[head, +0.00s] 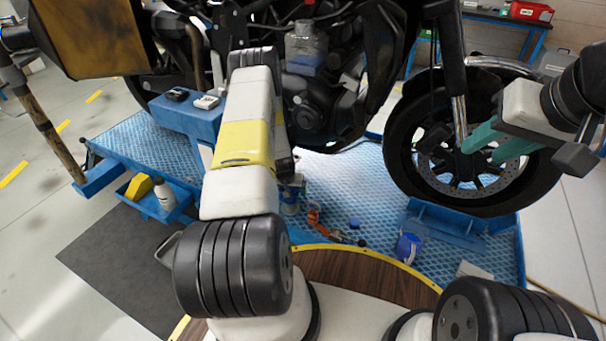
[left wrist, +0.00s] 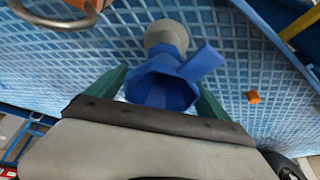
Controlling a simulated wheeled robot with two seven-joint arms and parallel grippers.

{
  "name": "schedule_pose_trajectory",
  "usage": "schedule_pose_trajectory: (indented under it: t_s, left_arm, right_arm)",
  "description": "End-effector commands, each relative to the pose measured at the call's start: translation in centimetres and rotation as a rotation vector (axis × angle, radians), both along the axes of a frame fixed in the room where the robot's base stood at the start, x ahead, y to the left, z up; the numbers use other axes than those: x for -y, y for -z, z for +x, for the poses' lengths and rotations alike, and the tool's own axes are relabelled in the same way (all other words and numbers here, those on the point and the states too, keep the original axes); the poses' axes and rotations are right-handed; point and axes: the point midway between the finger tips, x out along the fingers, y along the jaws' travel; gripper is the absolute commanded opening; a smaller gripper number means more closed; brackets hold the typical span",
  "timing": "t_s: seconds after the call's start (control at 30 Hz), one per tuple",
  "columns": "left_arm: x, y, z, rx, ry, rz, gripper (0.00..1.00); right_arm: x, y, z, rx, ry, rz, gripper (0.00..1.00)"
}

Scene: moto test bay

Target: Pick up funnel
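The blue funnel (left wrist: 163,88) shows in the left wrist view, its wide mouth towards the camera and a flat tab sticking out to the upper right. My left gripper (left wrist: 162,92) has its green fingers apart, one on each side of the funnel. The funnel's rim hides parts of the fingertips, and I cannot tell whether they touch it. In the head view my left arm hides the left gripper, and I cannot make out the funnel for sure. My right gripper (head: 494,143) is raised in front of the motorcycle's front wheel, its teal fingers apart and empty.
A grey round object (left wrist: 167,36) is right beside the funnel. A small orange piece (left wrist: 253,97) lies on the blue textured platform (head: 330,178). The motorcycle wheel (head: 400,150) stands at the right. A blue tray (head: 160,208) holds a white bottle. A blue jug-like item (head: 408,246) is near the front.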

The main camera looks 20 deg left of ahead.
Motion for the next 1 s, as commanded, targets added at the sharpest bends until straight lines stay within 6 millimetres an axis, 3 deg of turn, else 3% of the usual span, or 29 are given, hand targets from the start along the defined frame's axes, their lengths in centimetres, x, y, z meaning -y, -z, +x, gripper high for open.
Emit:
schedule_pose_trajectory:
  t_s: [0.03, 0.27, 0.63, 0.9, 1.0]
  left_arm:
    - [0.0, 0.0, 0.0, 0.0, 0.0, 0.0, 0.78]
    - [0.0, 0.0, 0.0, 0.0, 0.0, 0.0, 0.33]
    - [0.0, -0.6, 0.0, 0.001, 0.001, 0.001, 0.32]
    - [0.1, -4.0, 0.1, 0.002, 0.002, 0.001, 0.32]
    - [0.6, -3.8, -2.4, -0.004, 0.0, -0.002, 0.32]
  right_arm:
    - [0.0, 0.0, 0.0, 0.0, 0.0, 0.0, 0.36]
    - [0.0, 0.0, 0.0, 0.0, 0.0, 0.0, 0.36]
    - [0.0, 0.0, 0.0, 0.0, 0.0, 0.0, 0.36]
    - [0.0, 0.0, 0.0, 0.0, 0.0, 0.0, 0.36]
    - [0.0, 0.0, 0.0, 0.0, 0.0, 0.0, 0.36]
